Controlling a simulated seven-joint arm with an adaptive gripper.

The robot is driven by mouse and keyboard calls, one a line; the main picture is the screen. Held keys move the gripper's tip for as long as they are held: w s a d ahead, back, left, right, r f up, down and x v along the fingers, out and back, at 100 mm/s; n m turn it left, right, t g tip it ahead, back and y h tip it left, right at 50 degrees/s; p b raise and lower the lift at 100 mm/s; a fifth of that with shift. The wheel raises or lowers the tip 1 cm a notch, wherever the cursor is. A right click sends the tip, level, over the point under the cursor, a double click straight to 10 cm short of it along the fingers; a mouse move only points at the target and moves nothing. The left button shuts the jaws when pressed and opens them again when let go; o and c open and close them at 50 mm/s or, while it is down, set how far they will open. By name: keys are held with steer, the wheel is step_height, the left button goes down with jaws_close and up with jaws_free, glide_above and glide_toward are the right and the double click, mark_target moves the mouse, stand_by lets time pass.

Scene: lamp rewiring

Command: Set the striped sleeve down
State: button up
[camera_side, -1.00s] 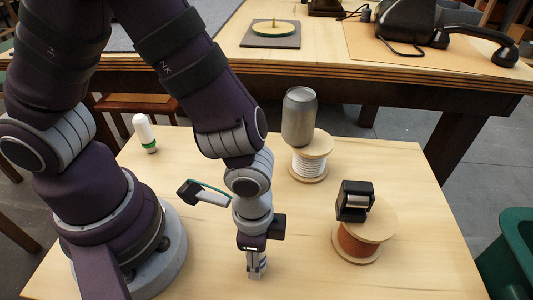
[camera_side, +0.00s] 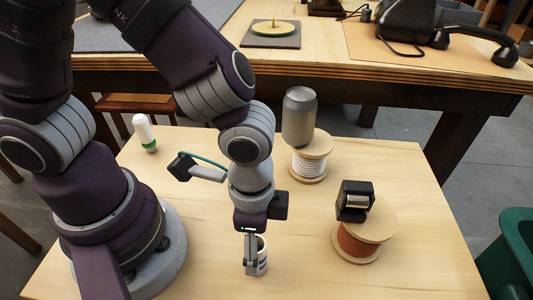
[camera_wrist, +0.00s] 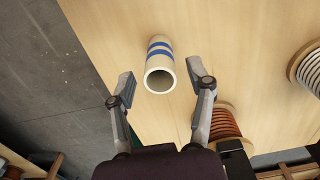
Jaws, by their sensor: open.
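The striped sleeve (camera_side: 263,256) is a short white tube with blue bands. It stands upright on the light wooden table near its front edge. In the wrist view the sleeve (camera_wrist: 160,66) shows its open end towards me, between my fingertips. My gripper (camera_side: 251,262) points down at the sleeve in the side view, with a finger partly hiding it. In the wrist view my gripper (camera_wrist: 160,79) is open, with a gap visible between each finger and the sleeve.
A copper wire spool (camera_side: 360,243) with a black device (camera_side: 355,200) on top stands to the right. Behind is a white wire spool (camera_side: 307,166) carrying a grey canister (camera_side: 299,116). A white-and-green bulb (camera_side: 144,133) stands at the back left. The table's front right is clear.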

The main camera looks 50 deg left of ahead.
step_height(320, 180, up, 8)
steer(key=w+a+r+n+t, duration=0.1)
steer(key=a+r+n+t, duration=0.1)
steer(key=a, duration=0.5)
steer(key=w+a+r+n+t, duration=0.1)
steer(key=a+r+n+t, duration=0.2)
steer(key=a+r+n, duration=0.2)
steer(key=shift+w+a+n+t, duration=0.15)
steer(key=shift+a+n+t, duration=0.15)
steer(key=shift+a+n, duration=0.75)
